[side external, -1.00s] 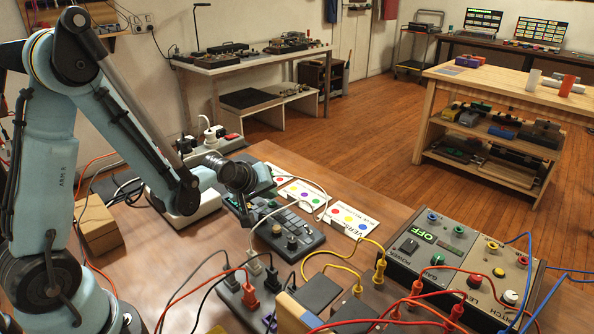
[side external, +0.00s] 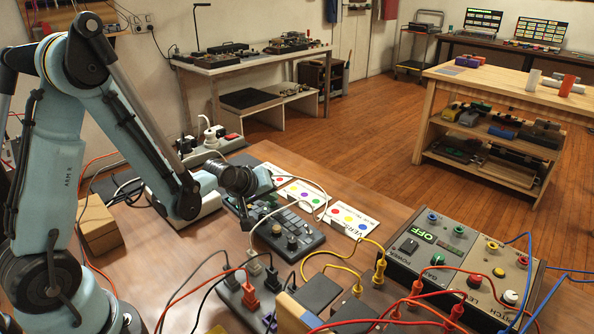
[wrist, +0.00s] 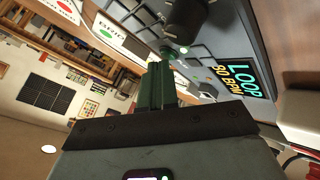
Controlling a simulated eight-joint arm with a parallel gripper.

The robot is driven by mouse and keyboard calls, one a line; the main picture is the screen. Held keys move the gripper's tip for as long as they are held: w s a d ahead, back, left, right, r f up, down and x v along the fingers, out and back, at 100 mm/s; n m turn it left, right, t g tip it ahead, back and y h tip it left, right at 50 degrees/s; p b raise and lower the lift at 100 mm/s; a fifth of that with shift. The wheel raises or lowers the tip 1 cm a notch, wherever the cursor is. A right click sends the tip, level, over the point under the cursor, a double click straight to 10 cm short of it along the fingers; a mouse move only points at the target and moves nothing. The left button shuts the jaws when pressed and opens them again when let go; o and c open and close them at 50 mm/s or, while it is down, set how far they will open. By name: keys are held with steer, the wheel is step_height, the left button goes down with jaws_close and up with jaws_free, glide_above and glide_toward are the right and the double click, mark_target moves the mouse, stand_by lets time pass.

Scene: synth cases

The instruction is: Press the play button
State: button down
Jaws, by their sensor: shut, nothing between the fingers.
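The dark control unit (side external: 290,228) with grey pads and knobs lies on the brown table in the side view. In the wrist view its grey panel (wrist: 222,35) shows a lit display (wrist: 240,78) reading LOOP 80 BPM and a large black knob (wrist: 185,15). A small green button (wrist: 183,50) shows close to my fingertips; I cannot tell for certain that it is the play button. My gripper (wrist: 157,68) is shut and empty, its green fingers pointing at the panel. I cannot tell whether they touch it. In the side view my wrist hides part of the unit.
White cards with coloured dots (side external: 350,219) lie beyond the unit. A white cable loops over it. A switch box (side external: 450,255) with red and yellow leads stands at right. A wooden box (side external: 97,225) and a power strip (side external: 212,146) stand at left and behind.

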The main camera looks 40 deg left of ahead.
steer(key=shift+r, duration=0.5)
steer(key=shift+r, duration=0.1)
steer(key=shift+r, duration=2.9)
